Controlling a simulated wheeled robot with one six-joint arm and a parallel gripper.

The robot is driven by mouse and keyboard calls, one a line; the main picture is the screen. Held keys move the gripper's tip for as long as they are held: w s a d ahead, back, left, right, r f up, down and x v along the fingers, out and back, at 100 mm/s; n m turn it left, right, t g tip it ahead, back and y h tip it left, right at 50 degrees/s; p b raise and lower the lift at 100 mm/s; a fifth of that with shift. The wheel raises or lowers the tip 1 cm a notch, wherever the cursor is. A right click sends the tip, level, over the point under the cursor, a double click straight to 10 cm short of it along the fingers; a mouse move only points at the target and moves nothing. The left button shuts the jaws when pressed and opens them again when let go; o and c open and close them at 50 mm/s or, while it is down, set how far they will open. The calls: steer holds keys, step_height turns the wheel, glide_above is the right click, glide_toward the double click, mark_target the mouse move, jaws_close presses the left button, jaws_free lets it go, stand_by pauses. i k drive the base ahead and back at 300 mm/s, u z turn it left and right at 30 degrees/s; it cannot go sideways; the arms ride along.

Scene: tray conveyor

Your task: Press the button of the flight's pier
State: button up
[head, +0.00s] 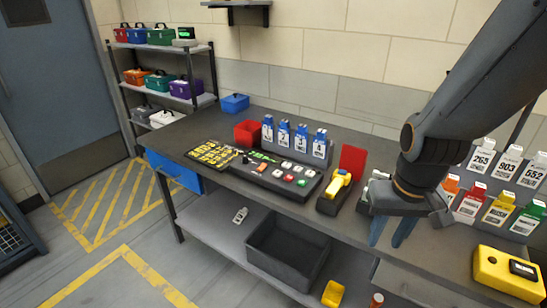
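A dark control panel (240,166) lies on the workbench, left of centre. At its right end are white buttons (286,165), red buttons (289,178) and a green button (302,182); their labels are too small to read. A small display with green text (263,156) sits near its middle; I cannot read it. A board with yellow markings (211,153) is at its left end. Blue-topped numbered cards (284,133) stand behind the panel. My gripper (389,232) hangs to the right, apart from the panel, its blue fingertips spread and nothing visible between them.
A yellow handheld device (338,185) and an upright red panel (352,161) stand between buttons and gripper. Numbered tags (482,158) and a yellow device (509,273) are at right. Red (247,133) and blue bins (235,103) sit at back; a grey bin (287,252) is below.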

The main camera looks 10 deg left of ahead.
mark_target(309, 173)
steer(key=z, duration=0.45)
steer(key=k, duration=1.05)
steer(key=u, duration=0.15)
steer(key=i, duration=0.6)
steer(key=u, duration=0.9)
steer(key=i, duration=0.85)
steer(key=u, duration=1.4)
steer(key=k, duration=0.7)
steer(key=z, duration=0.95)
steer(key=i, duration=0.7)
steer(key=u, duration=0.05)
